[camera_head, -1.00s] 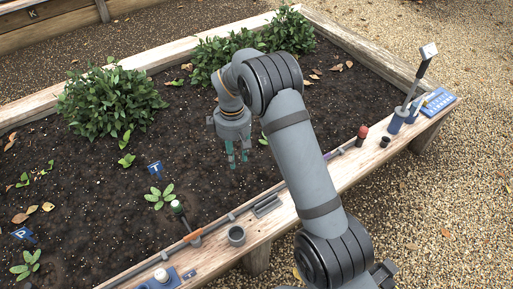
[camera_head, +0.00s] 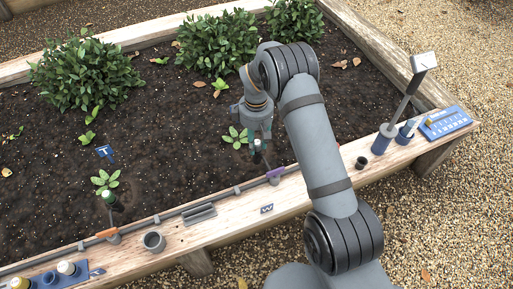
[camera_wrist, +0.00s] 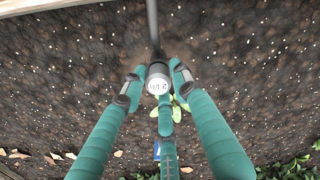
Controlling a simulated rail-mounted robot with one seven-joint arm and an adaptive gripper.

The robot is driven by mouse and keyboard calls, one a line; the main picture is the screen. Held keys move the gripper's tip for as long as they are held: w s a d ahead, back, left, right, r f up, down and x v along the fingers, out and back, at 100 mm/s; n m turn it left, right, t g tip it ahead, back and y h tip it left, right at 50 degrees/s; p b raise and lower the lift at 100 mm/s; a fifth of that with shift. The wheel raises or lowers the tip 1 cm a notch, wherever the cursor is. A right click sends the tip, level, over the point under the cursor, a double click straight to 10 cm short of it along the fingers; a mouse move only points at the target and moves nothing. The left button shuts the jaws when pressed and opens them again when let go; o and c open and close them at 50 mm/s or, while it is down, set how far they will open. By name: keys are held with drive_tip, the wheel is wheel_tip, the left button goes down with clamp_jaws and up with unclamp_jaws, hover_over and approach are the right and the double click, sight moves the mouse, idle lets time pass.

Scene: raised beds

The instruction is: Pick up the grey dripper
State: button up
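The grey dripper (camera_wrist: 158,80) is in the middle of the wrist view, a round grey head with a pale lettered face, on a dark tube or stake. In the head view a dark-bodied dripper (camera_head: 257,147) stands over the soil beside a plant, near a purple clip on the bed's rim. My gripper (camera_head: 262,130) points down at it. In the wrist view my gripper's teal fingers (camera_wrist: 158,88) stand around the dripper head, with slight gaps showing beside it. Contact cannot be made out clearly.
A green-topped dripper (camera_head: 108,200) stands left by an orange clip. The wooden rim carries a grey cup (camera_head: 153,241), a grey tray (camera_head: 199,214), a black cup (camera_head: 361,163) and a blue tray (camera_head: 445,122). A tall tool (camera_head: 408,92) rises at right. Leafy bushes (camera_head: 218,45) stand behind.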

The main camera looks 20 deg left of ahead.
sight(257, 142)
drive_tip(key=shift+r, duration=0.1)
drive_tip(key=shift+c, duration=0.2)
drive_tip(key=shift+w+d, duration=0.1)
drive_tip(key=c, duration=0.5)
drive_tip(key=shift+r, duration=0.1)
drive_tip(key=shift+c, duration=0.2)
wheel_tip(257, 142, up, 9)
drive_tip(key=p, duration=0.3)
drive_tip(key=shift+r, duration=0.2)
drive_tip(key=shift+r+p, duration=1.9)
drive_tip(key=shift+r, duration=0.05)
